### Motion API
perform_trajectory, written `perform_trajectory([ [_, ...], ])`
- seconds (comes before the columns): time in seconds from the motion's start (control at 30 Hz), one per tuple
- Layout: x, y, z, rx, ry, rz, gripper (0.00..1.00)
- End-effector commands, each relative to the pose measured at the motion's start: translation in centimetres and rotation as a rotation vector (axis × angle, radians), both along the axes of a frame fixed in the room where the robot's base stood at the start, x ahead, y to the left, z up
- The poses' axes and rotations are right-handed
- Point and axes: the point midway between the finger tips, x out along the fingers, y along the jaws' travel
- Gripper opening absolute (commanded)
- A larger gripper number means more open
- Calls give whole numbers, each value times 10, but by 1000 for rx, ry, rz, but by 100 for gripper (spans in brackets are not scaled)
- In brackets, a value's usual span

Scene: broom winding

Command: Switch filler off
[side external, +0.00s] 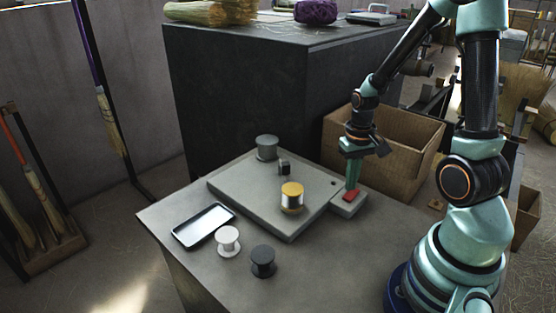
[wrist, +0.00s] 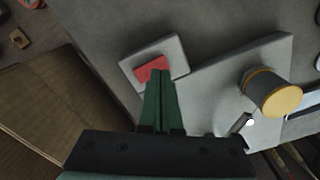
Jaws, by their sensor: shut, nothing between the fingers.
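A small grey switch box (side external: 347,208) sits at the right edge of the grey machine plate (side external: 240,190). A red rocker (side external: 350,197) is on its top. In the wrist view the rocker (wrist: 151,67) lies just beyond my fingertips on the grey box (wrist: 172,48). My gripper (side external: 352,187) points down over the box, its green fingers shut and empty, tips at the rocker. In the wrist view the fingers (wrist: 160,75) overlap the rocker's near edge. I cannot tell whether they touch it. A yellow-topped spool (side external: 292,197) stands on the plate, left of my gripper.
A grey spool (side external: 267,147) and a small dark block (side external: 283,168) are on the plate. A shallow tray (side external: 204,225), a white spool (side external: 228,240) and a dark spool (side external: 263,260) lie in front. A cardboard box (side external: 400,165) stands behind my gripper.

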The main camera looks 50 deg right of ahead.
Motion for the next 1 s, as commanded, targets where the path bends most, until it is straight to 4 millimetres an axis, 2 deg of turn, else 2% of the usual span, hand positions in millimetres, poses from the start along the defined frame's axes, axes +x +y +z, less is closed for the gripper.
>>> perform_trajectory([
  [0.6, 0, 0, 44, -1, -2, 0, 0],
  [1.0, 0, 0, 48, 0, -1, 1, 0],
])
